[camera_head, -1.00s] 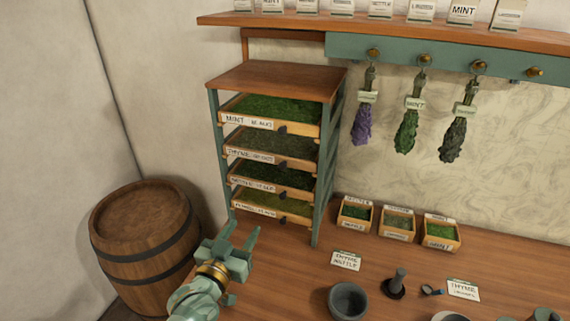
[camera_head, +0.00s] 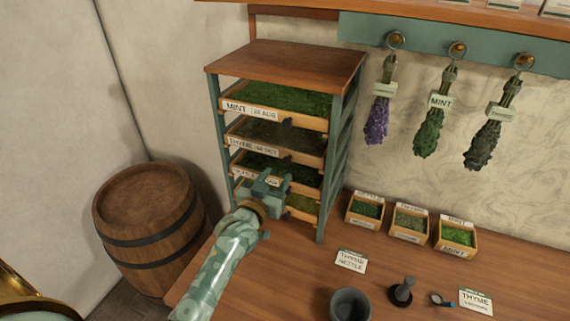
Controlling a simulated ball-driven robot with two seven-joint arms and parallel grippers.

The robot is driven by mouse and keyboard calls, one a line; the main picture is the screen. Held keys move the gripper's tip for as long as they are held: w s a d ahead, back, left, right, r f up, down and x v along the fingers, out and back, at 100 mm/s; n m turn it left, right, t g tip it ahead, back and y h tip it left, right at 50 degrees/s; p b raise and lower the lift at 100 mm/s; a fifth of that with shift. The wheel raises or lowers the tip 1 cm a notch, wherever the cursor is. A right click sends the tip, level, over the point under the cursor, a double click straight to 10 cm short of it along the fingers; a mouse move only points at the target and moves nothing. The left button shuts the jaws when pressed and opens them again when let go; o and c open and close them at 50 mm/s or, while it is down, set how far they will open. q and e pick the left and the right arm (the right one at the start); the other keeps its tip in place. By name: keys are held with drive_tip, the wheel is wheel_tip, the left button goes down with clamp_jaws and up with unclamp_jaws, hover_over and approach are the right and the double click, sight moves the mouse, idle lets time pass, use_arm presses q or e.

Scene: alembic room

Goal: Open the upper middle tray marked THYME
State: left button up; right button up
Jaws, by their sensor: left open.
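The rack (camera_head: 285,58) stands at the back left of the counter, with several herb trays stacked in it. The THYME tray (camera_head: 252,148) is second from the top, filled with dull green herb. It sits inside the rack, with a small dark knob (camera_head: 286,153) at its front. My left gripper (camera_head: 270,180) is open and empty in front of the rack, at the height of the third tray (camera_head: 296,174) and below the THYME tray. It hides parts of the lower two trays and their labels. I cannot tell whether it touches the rack. My right gripper is not in view.
The MINT tray (camera_head: 260,113) is above the THYME tray. A barrel (camera_head: 149,219) stands to the left. Three small herb boxes (camera_head: 408,223), a mortar (camera_head: 349,304) and label cards (camera_head: 351,260) are on the counter (camera_head: 285,285). Herb bundles (camera_head: 430,132) hang at the right.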

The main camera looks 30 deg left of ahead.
sight(286, 163)
use_arm(q)
drive_tip(key=w, duration=0.6)
drive_tip(key=shift+a, duration=0.15)
clamp_jaws()
drive_tip(key=shift+s, duration=0.15)
